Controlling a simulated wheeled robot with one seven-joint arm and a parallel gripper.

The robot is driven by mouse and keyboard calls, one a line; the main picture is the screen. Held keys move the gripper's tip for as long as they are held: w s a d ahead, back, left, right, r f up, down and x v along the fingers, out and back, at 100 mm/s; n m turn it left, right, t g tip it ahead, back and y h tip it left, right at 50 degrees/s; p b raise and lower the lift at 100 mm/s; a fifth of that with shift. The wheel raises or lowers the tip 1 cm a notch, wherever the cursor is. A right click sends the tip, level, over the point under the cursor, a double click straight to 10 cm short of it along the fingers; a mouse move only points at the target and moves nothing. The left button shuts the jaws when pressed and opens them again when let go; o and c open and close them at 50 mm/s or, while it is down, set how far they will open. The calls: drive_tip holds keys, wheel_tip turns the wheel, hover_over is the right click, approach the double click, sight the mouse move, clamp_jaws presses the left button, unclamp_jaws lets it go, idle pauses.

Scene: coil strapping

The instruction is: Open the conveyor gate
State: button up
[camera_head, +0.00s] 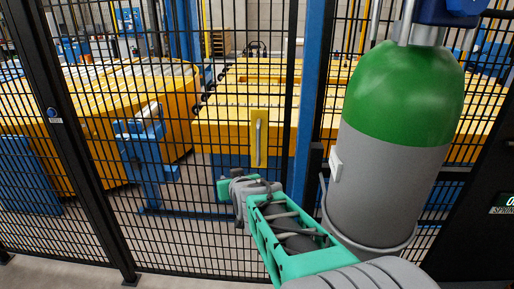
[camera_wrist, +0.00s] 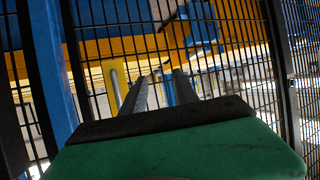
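The conveyor gate (camera_head: 187,215) is a black wire-mesh panel in a dark frame. It appears closed, in line with the fence. Its handle (camera_head: 258,138) is a grey upright bar on a yellow plate near the blue post. The handle also shows in the wrist view (camera_wrist: 118,84), left of my fingers. My gripper (camera_head: 240,186) is in front of the mesh, below and slightly left of the handle in the head view. In the wrist view its two fingers (camera_wrist: 160,92) stand apart with nothing visible between them. The handle is outside the gap; I cannot tell the exact distance.
A green and grey cylinder (camera_head: 397,140) stands close on the right beside my arm. A blue post (camera_head: 311,90) is right of the handle. Yellow conveyor machinery (camera_head: 160,95) lies behind the mesh. A dark panel with a display (camera_head: 495,215) is at the right edge.

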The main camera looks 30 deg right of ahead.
sight(259, 142)
drive_tip(key=w+d+r+m+t+h, duration=0.2)
drive_tip(key=d+r+t+h, duration=0.2)
drive_tip(key=d, duration=0.8)
drive_tip(key=x, duration=0.7)
drive_tip(key=shift+w+d+r, duration=0.1)
drive_tip(key=shift+w+d, duration=0.05)
drive_tip(key=shift+w, duration=0.05)
drive_tip(key=shift+c, duration=0.3)
clamp_jaws()
